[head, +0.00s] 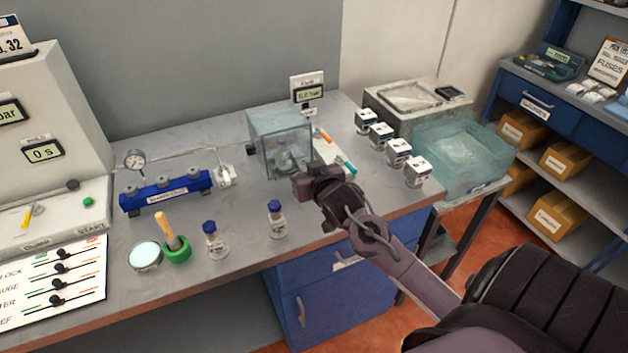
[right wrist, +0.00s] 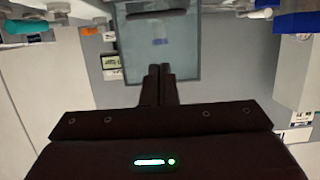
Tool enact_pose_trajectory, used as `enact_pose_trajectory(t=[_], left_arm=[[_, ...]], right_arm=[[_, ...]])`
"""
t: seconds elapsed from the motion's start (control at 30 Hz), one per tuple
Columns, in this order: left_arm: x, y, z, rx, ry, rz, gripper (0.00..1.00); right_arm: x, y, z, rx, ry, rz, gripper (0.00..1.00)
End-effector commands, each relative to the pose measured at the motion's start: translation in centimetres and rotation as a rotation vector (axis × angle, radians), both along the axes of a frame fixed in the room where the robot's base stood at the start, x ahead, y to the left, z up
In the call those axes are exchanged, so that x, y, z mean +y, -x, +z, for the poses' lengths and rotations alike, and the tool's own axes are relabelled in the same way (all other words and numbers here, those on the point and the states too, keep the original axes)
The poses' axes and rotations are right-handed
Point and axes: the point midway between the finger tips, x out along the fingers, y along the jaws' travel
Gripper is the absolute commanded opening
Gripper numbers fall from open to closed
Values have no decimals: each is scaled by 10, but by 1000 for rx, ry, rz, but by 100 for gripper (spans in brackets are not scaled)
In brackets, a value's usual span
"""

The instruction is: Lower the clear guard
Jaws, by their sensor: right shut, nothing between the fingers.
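The clear guard (head: 265,127) is a bluish see-through box at the middle back of the bench. A small bottle shows dimly through it. In the right wrist view its clear pane (right wrist: 185,55) fills the top middle, with the bottle blurred behind it. My right gripper (head: 300,186) is at the guard's lower front right corner in the head view. In the right wrist view its fingers (right wrist: 160,72) are together and empty, overlapping the pane's edge. I cannot tell whether they touch it. My left gripper is not in view.
A blue manifold (head: 165,196) with a gauge stands left of the guard. Two blue-capped bottles (head: 276,222) and a green mortar (head: 177,250) stand at the front. Several small white boxes (head: 397,152) and a clear bin (head: 460,150) are to the right.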

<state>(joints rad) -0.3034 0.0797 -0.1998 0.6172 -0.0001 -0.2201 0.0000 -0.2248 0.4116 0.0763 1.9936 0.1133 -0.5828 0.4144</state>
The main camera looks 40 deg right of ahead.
Motion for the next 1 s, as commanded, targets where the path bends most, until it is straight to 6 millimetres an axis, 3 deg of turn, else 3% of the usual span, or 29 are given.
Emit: enact_pose_trajectory(t=[0.2,0.37,0.6,0.77,1.0], left_arm=[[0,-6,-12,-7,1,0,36],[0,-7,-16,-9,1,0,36],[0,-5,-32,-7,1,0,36],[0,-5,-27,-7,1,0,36],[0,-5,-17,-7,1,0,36]], right_arm=[[9,35,3,1,-1,1,0],[10,44,4,3,-2,-2,0],[5,25,-14,52,-7,1,0],[2,13,-17,60,-2,6,0],[-6,-25,-30,60,-2,6,0]])
